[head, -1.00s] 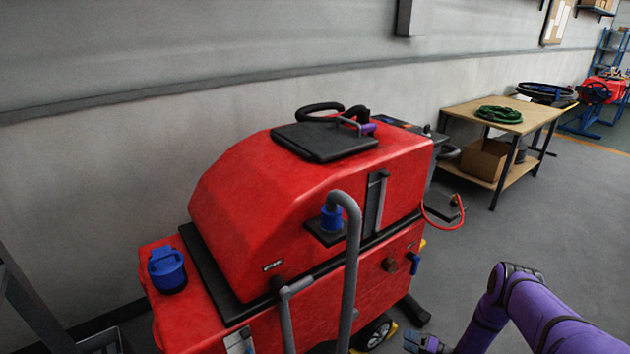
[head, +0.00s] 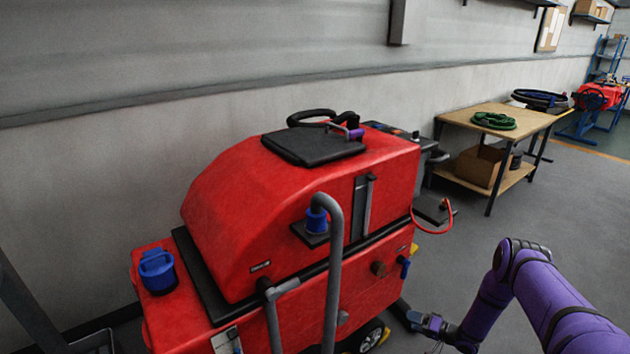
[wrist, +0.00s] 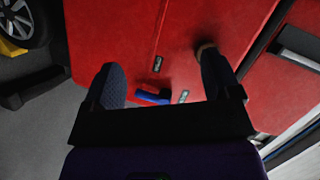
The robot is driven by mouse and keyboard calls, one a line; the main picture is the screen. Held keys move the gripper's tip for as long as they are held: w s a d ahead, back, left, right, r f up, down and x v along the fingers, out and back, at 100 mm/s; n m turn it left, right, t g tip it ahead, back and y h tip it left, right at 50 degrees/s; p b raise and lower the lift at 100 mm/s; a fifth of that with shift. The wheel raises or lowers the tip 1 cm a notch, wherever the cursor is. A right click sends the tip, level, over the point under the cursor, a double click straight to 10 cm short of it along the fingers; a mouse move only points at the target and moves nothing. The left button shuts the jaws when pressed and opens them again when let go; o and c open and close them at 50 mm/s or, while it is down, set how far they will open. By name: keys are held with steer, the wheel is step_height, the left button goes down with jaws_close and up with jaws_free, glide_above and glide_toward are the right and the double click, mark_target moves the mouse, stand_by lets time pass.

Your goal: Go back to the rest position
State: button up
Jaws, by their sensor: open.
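My purple arm reaches in from the lower right of the head view. My gripper (head: 432,325) is low beside the right end of the red scrubber (head: 250,200), near its wheel. In the wrist view my gripper (wrist: 160,85) has two dark fingers spread apart with nothing between them. Beyond the fingers are the red body (wrist: 190,35) and a blue handle (wrist: 152,97). I cannot tell from the pictures how far the fingertips are from the red surface.
A wooden table (head: 470,112) with a green coiled hose (head: 493,120) stands at the back right. A box (head: 480,165) sits on its lower shelf. A grey bent pipe (head: 333,270) rises in front of the scrubber.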

steer(key=w+d+r+n+h, duration=0.1)
steer(key=w+d+r+h, duration=0.1)
steer(key=w+r, duration=0.5)
steer(key=w+d+r+t+h, duration=0.15)
steer(key=w+r, duration=0.25)
steer(key=r, duration=0.8)
steer(key=w+d+r+n+h, duration=0.1)
steer(key=w+d+r+h, duration=0.15)
steer(key=w+r, duration=0.45)
steer(key=s+r+h, duration=0.3)
steer(key=s+r, duration=0.1)
steer(key=r, duration=1.2)
steer(key=s+r+h, duration=0.3)
steer(key=r, duration=1.2)
steer(key=s+a+r+g+h, duration=0.1)
steer(key=s+a+r, duration=0.1)
steer(key=s+r, duration=0.8)
steer(key=s+a+r+g+h, duration=0.1)
steer(key=s+a+r+g, duration=0.15)
steer(key=s+r, duration=0.75)
steer(key=s+a+f+g+y, duration=0.1)
steer(key=s+a, duration=0.2)
steer(key=s, duration=1.2)
steer(key=s+a+f+g, duration=0.1)
steer(key=s+a, duration=0.2)
steer(key=s, duration=1.2)
steer(key=shift+s+a+n+y, duration=0.3)
steer(key=shift+a+n+y, duration=0.1)
